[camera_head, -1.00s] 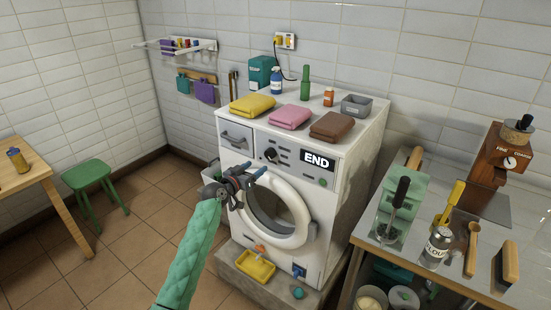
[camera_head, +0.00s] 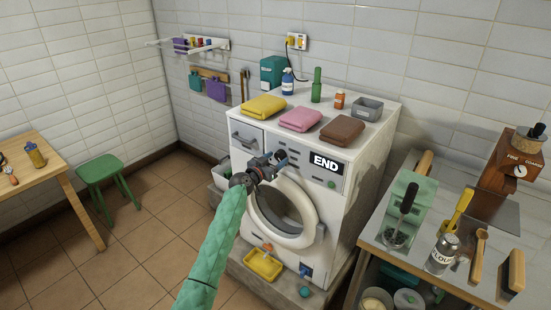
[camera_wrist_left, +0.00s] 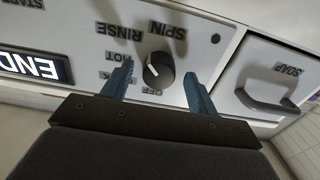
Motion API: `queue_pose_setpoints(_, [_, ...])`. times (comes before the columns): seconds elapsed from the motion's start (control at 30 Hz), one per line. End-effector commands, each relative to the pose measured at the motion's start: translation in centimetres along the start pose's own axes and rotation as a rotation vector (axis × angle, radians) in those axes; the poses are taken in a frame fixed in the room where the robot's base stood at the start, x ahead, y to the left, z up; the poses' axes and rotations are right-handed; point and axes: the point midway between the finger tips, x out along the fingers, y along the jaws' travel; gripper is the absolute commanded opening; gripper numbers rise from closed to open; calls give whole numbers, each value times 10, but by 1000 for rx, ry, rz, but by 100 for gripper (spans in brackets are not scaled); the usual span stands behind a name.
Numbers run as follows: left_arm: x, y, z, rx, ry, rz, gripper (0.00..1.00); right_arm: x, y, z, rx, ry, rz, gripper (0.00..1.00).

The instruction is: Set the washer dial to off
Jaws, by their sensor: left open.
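The washer (camera_head: 325,205) is a white front-loader with a lit END display (camera_head: 327,163). Its black dial (camera_wrist_left: 158,73) shows upside down in the left wrist view, with a white pointer mark on its face. Labels SPIN, RINSE, HOT and OFF are printed around it; OFF is close beside the dial on the gripper side. Which label the mark points at is hard to tell. My left gripper (camera_head: 281,158) is open at the control panel and covers the dial in the head view. Its blue fingers (camera_wrist_left: 158,84) stand on either side of the dial, with no clear contact. My right gripper is not in view.
Folded yellow (camera_head: 264,107), pink (camera_head: 300,119) and brown (camera_head: 342,129) towels lie on the washer top. The soap drawer (camera_wrist_left: 275,80) is beside the dial. A metal-topped table (camera_head: 420,265) with tools stands at the right. A green stool (camera_head: 100,170) is at the left.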

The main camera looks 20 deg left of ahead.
Motion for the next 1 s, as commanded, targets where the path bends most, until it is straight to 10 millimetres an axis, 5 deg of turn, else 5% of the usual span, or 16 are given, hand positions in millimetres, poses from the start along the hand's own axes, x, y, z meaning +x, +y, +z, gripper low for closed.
queue_pose_setpoints(0.3, [3, 0, 0, 0, 0, 0, 59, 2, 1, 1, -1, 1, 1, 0])
queue_pose_setpoints(0.53, [2, 0, 0, 0, 0, 0, 16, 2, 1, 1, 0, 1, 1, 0])
queue_pose_setpoints(1.0, [2, 0, 2, -99, 0, 0, 15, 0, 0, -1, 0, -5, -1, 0])
